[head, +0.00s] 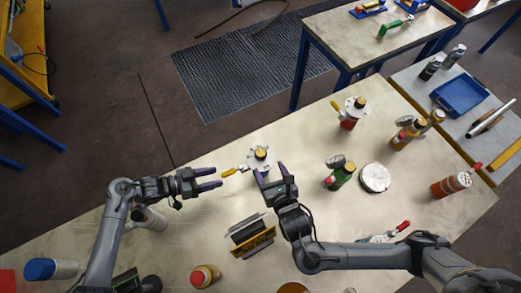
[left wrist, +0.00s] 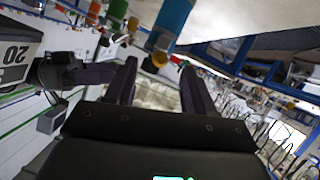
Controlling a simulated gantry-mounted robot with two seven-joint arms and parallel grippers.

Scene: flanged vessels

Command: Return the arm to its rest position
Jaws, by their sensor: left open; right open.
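My left gripper (head: 214,179) is open and points right over the table in the head view, with nothing visible between its fingers. It also shows in the left wrist view (left wrist: 158,78), with its two dark fingers spread apart. My right gripper (head: 271,175) is open and points up the picture, with its fingertips close to a white-flanged vessel (head: 261,157). A yellow-handled tool (head: 233,171) lies between that vessel and my left fingertips. I cannot tell whether the right fingers touch the vessel.
The pale table (head: 215,228) holds a black and yellow block (head: 250,236), a red-capped jar (head: 204,276), a green vessel (head: 339,174), a white round disc (head: 375,178) and a red flanged vessel (head: 352,112). A side bench (head: 440,122) carries a blue tray (head: 460,95). The table's upper left is clear.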

